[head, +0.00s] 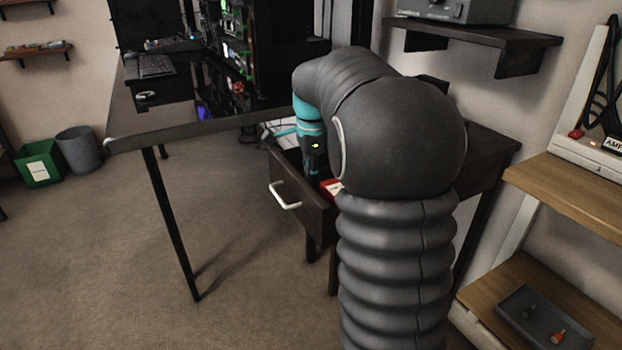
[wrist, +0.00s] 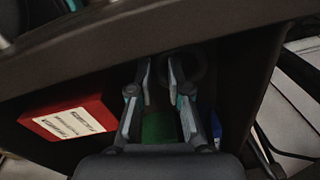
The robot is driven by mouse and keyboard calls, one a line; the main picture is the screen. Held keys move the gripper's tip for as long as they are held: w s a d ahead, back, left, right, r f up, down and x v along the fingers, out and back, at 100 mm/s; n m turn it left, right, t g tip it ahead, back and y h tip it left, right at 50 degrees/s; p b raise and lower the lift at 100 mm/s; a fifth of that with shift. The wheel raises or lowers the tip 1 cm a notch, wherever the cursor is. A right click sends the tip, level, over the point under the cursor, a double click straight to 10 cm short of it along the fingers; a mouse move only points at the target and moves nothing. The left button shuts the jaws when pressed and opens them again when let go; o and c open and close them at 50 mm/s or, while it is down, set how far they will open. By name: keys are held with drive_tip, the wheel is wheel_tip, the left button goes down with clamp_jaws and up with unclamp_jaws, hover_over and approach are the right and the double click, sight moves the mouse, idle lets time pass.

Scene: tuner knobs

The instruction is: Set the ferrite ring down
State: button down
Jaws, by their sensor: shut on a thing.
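My gripper (wrist: 160,78) reaches down into the open drawer (head: 290,200) of the dark desk. In the wrist view its fingers stand a little apart, shut on a dark ring (wrist: 197,66), which looks like the ferrite ring. The ring is dim against the dark drawer and partly behind the right finger. I cannot tell whether it touches the drawer floor. In the head view my gripper (head: 312,160) shows small above the drawer, and the ring is not visible there.
A red box with white labels (wrist: 72,120) lies in the drawer, left of my fingers. A green item (wrist: 155,128) shows between the fingers and a blue item (wrist: 216,128) at right. The drawer's walls are close around. A grey tray (head: 545,318) sits on a low right shelf.

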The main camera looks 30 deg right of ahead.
drive_tip(key=shift+f, duration=0.35)
drive_tip(key=shift+f, duration=0.2)
drive_tip(key=c, duration=1.1)
unclamp_jaws()
drive_tip(key=shift+r, duration=0.1)
